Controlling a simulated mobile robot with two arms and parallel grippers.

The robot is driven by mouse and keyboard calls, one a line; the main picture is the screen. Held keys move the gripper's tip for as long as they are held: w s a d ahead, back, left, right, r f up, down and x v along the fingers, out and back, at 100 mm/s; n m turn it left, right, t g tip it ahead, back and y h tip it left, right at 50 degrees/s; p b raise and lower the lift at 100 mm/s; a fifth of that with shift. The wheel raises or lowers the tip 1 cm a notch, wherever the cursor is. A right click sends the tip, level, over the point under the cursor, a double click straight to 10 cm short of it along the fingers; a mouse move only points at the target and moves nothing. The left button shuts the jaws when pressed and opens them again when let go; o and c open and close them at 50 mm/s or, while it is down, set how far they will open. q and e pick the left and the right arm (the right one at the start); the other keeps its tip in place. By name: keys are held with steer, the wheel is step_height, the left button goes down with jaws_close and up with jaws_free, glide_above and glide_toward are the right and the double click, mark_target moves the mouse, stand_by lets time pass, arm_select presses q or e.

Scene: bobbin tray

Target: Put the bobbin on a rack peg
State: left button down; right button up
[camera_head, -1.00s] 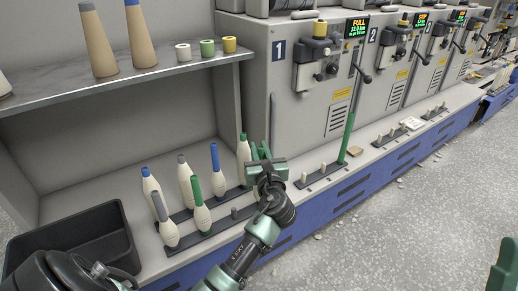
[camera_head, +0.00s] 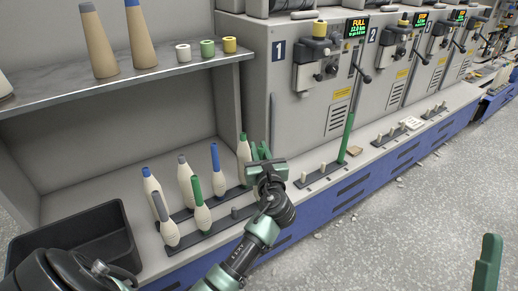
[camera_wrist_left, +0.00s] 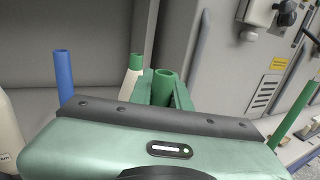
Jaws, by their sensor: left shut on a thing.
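My left gripper (camera_head: 262,153) is over the right part of the peg rack (camera_head: 200,238). In the left wrist view its green fingers are shut on a bobbin with a green tube top (camera_wrist_left: 163,87). The bobbin's lower part is hidden by the gripper. Several white bobbins with blue, grey and green tops stand on the rack's two dark strips. A green-topped one (camera_head: 243,150) stands just behind my gripper, and a blue-topped one (camera_head: 217,165) to its left. A bare peg (camera_head: 235,212) shows in the front strip. A green part of my right arm (camera_head: 487,265) shows at lower right.
A black bin (camera_head: 75,245) stands at left. A shelf (camera_head: 130,77) with cones and small spools hangs above. Machines with control boxes stand at right, with more peg strips (camera_head: 320,174) before them, one holding a tall green tube (camera_head: 347,137).

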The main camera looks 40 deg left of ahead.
steer(key=shift+w+f, duration=0.1)
steer(key=shift+f, duration=0.1)
arm_select(q)
steer(key=shift+f, duration=0.15)
arm_select(e)
steer(key=shift+s+r, duration=0.25)
arm_select(q)
steer(key=shift+f, duration=0.1)
arm_select(e)
steer(key=shift+s+r+y, duration=0.2)
steer(key=shift+r+y, duration=0.05)
steer(key=shift+y, duration=0.05)
steer(key=shift+r, duration=0.1)
arm_select(q)
steer(key=shift+f, duration=0.15)
arm_select(e)
steer(key=shift+s+r+t, duration=0.1)
steer(key=shift+s+t, duration=0.15)
steer(key=shift+t, duration=0.05)
arm_select(q)
steer(key=shift+f, duration=0.1)
arm_select(e)
steer(key=shift+s+r, duration=0.15)
steer(key=shift+s, duration=0.05)
arm_select(q)
steer(key=c, duration=1.6)
jaws_free()
